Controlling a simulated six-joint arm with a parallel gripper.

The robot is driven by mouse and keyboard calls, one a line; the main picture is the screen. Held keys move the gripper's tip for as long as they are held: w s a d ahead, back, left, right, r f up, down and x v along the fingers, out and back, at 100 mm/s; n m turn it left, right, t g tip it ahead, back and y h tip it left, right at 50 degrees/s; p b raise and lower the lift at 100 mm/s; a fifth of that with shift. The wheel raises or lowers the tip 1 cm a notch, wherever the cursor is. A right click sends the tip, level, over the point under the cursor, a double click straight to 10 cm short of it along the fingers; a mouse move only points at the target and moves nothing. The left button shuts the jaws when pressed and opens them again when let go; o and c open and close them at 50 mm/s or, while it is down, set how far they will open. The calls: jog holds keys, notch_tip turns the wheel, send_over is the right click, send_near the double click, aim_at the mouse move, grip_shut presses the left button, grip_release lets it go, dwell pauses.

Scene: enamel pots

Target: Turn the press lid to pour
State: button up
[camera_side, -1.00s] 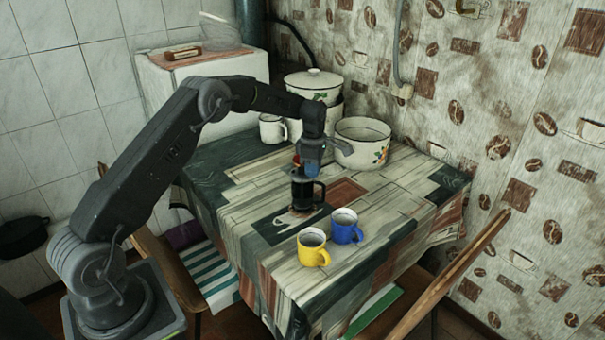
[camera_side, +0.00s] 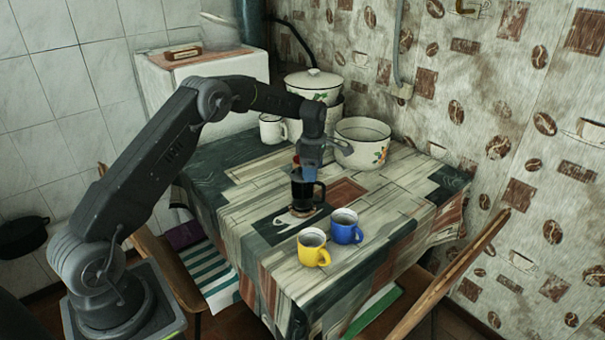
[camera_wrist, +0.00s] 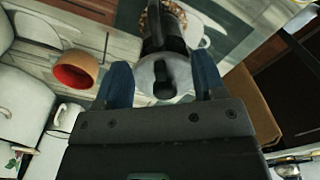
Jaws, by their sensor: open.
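The coffee press (camera_side: 303,194), a dark pot with a black handle on its right, stands upright on the table. My gripper (camera_side: 311,167) is just above its top, pointing down. In the wrist view the press's round grey lid (camera_wrist: 150,84) with its black knob lies between the two blue fingers of my gripper (camera_wrist: 163,82). The fingers are apart, with a gap on each side of the knob. The press handle (camera_wrist: 160,22) points toward the top of that view. A yellow mug (camera_side: 312,249) and a blue mug (camera_side: 345,229) stand in front.
A wide white enamel pot (camera_side: 361,146), a lidded pot (camera_side: 314,86) and a white mug (camera_side: 271,130) stand behind. An orange-red bowl (camera_wrist: 77,70) shows left of the lid in the wrist view. The table's right side (camera_side: 425,195) is clear.

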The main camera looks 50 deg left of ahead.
jog(key=shift+r, duration=0.1)
jog(key=shift+r, duration=2.9)
jog(key=shift+r, duration=0.15)
notch_tip(320, 180, up, 13)
jog(key=s+d+r+m+t, duration=0.1)
jog(key=s+d+r+m, duration=0.5)
jog(key=s+r, duration=0.15)
jog(key=s+d+m+t, duration=0.1)
jog(key=s+d+m, duration=0.25)
jog(key=s, duration=0.25)
jog(key=s+d+r+m+t, duration=0.1)
jog(key=s+d+m, duration=0.25)
jog(key=s, duration=0.25)
jog(key=s+d+m+t, duration=0.1)
jog(key=s+d+m, duration=0.1)
jog(key=s+m, duration=0.35)
jog(key=s+d+f+m+t, duration=0.1)
jog(key=s+d+f+m, duration=0.1)
jog(key=s+f+m, duration=0.4)
jog(key=s+f, duration=0.1)
jog(key=s, duration=0.4)
jog(key=shift+d+t, duration=0.3)
jog(key=shift+d, duration=0.05)
